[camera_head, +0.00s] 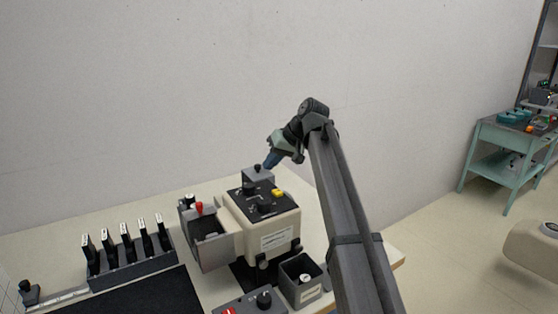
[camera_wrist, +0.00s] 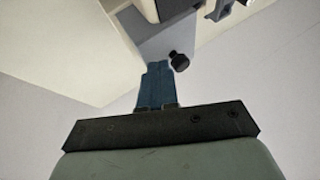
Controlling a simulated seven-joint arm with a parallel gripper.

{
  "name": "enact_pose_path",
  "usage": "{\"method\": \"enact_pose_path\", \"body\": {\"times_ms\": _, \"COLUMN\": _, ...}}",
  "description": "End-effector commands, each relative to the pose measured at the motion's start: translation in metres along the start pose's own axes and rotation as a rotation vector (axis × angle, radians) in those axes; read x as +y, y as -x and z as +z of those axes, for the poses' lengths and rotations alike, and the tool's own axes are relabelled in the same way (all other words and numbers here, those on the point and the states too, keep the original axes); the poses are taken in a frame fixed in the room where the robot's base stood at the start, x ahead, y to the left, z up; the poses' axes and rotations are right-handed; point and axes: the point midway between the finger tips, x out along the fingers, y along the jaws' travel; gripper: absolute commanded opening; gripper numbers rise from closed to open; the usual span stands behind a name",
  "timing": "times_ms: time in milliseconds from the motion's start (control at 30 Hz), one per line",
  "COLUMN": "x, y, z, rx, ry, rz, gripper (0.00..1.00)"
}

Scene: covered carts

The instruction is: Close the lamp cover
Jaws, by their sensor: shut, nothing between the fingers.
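A beige machine (camera_head: 275,237) with a dark control top stands on the table. At its back is a grey housing (camera_head: 258,177) with a small black knob on top, probably the lamp cover; I cannot tell how far open it is. In the wrist view, a grey panel (camera_wrist: 160,42) and a black knob (camera_wrist: 179,61) show just past my fingers. My gripper (camera_head: 268,164) has blue fingers, shut together and empty, at the back of the grey housing. In the wrist view, my fingertips (camera_wrist: 158,65) overlap the panel's edge beside the knob; contact cannot be told.
A grey tray with a red knob (camera_head: 208,236) juts from the machine's left side. A rack (camera_head: 130,262) of several upright dark pieces stands left. An open grey bin (camera_head: 301,281) and a control box (camera_head: 250,304) are in front. The wall is behind.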

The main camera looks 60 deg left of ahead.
Motion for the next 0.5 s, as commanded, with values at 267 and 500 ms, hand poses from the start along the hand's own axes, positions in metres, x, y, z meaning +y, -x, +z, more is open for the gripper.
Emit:
{"method": "enact_pose_path", "body": {"times_ms": 267, "x": -0.0023, "y": -0.0011, "z": -0.0001, "rx": 0.000, "ry": -0.001, "rz": 0.000, "gripper": 0.00}}
{"method": "enact_pose_path", "body": {"times_ms": 500, "x": -0.0074, "y": -0.0032, "z": 0.0016, "rx": 0.000, "ry": 0.000, "rz": 0.000, "gripper": 0.00}}
